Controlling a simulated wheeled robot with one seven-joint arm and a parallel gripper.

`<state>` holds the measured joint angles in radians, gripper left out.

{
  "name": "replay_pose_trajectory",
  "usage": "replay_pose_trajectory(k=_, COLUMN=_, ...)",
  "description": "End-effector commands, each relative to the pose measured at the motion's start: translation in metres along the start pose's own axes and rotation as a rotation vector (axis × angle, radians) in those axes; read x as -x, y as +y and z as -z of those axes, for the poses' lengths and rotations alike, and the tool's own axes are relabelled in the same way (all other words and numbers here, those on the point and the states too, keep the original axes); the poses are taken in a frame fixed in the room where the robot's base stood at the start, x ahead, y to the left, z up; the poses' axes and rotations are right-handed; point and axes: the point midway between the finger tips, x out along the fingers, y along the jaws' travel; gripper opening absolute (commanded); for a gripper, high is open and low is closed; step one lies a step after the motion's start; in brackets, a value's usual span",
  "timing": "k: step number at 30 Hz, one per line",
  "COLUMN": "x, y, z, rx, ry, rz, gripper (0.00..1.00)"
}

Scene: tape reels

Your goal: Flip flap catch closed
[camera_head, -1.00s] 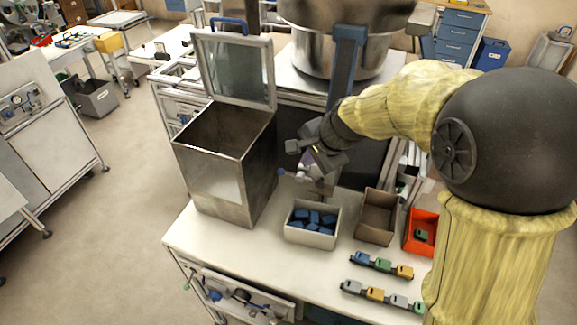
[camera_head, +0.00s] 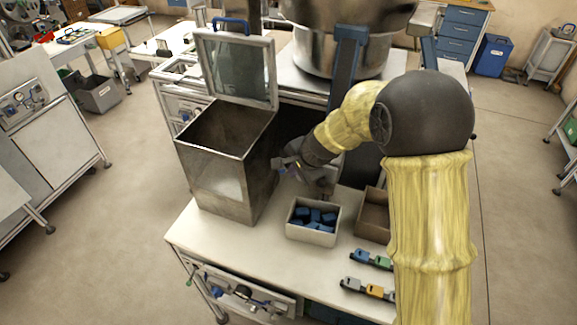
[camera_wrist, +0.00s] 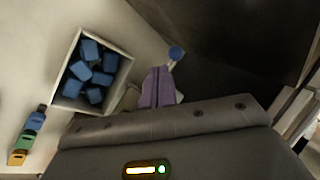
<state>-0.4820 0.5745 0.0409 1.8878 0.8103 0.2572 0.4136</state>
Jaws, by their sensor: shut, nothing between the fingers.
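A tall metal bin (camera_head: 215,175) stands on the white bench with its top open. Its framed glass flap (camera_head: 237,70), with a blue handle (camera_head: 231,24), stands upright at the back of the opening. My gripper (camera_head: 283,163) is low beside the bin's right wall, below the rim; whether it touches the wall I cannot tell. In the wrist view its purple-grey fingers (camera_wrist: 158,87) are shut and empty. A small blue knob (camera_wrist: 176,53) on a thin pale stem sits just past the fingertips, against the dark wall. What the stem is fixed to is hidden.
A pale box of blue blocks (camera_head: 313,236) stands just in front of my gripper, with an empty brown box (camera_head: 372,222) to its right. Rails with coloured clips (camera_head: 370,259) lie at the front right. A large steel pot (camera_head: 335,50) stands behind.

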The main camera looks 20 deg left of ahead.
Motion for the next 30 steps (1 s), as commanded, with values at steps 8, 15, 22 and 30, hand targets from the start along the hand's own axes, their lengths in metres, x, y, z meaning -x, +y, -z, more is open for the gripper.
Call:
replay_pose_trajectory(k=8, x=-0.022, y=-0.015, z=0.0, rx=0.001, ry=-0.001, rz=0.0, gripper=0.0)
replay_pose_trajectory(k=15, x=-0.026, y=-0.016, z=-0.001, rx=0.002, ry=0.0, rz=0.001, gripper=0.0)
replay_pose_trajectory(k=22, x=-0.031, y=-0.017, z=-0.001, rx=0.001, ry=-0.001, rz=0.001, gripper=0.0)
replay_pose_trajectory(k=30, x=-0.037, y=-0.02, z=-0.002, rx=0.002, ry=0.001, rz=0.002, gripper=0.0)
